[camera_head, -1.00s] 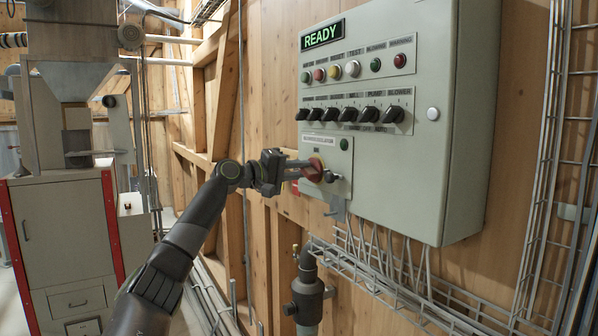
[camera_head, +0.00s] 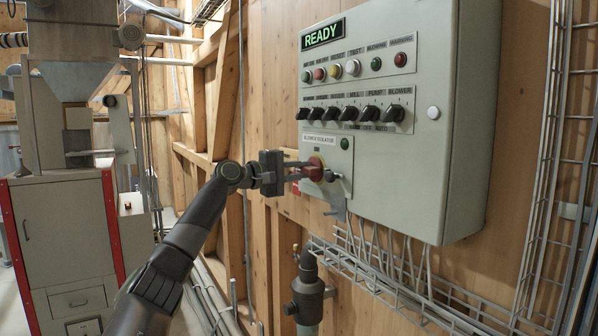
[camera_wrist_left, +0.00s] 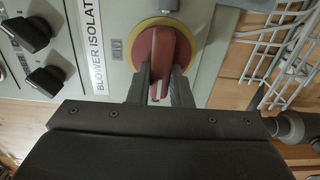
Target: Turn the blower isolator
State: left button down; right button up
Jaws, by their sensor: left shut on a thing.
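The blower isolator is a red rotary handle on a yellow ring, on a small labelled plate at the lower left of the grey control panel. The red handle (camera_head: 314,169) shows in the head view and, larger, in the left wrist view (camera_wrist_left: 161,48). My left gripper (camera_head: 303,171) reaches it from the left, its two fingers on either side of the handle's grip, shut on it. In the left wrist view the fingers (camera_wrist_left: 160,85) straddle the handle's near end. The right gripper is not in view.
The control panel (camera_head: 425,190) carries a READY display (camera_head: 322,34), a row of coloured buttons and a row of black selector knobs (camera_head: 347,113) above the isolator. A wire cable tray (camera_head: 400,290) runs below. A hopper machine (camera_head: 65,220) stands at left.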

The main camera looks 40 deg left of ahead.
pick_arm(q)
jog(key=c, duration=1.3)
grip_release()
jog(key=shift+s+a, duration=0.1)
jog(key=shift+s+a+f+b, duration=0.15)
jog(key=shift+s+b, duration=0.1)
jog(key=shift+b, duration=0.15)
jog(key=shift+b+v, duration=6.9)
jog(key=shift+v, duration=1.45)
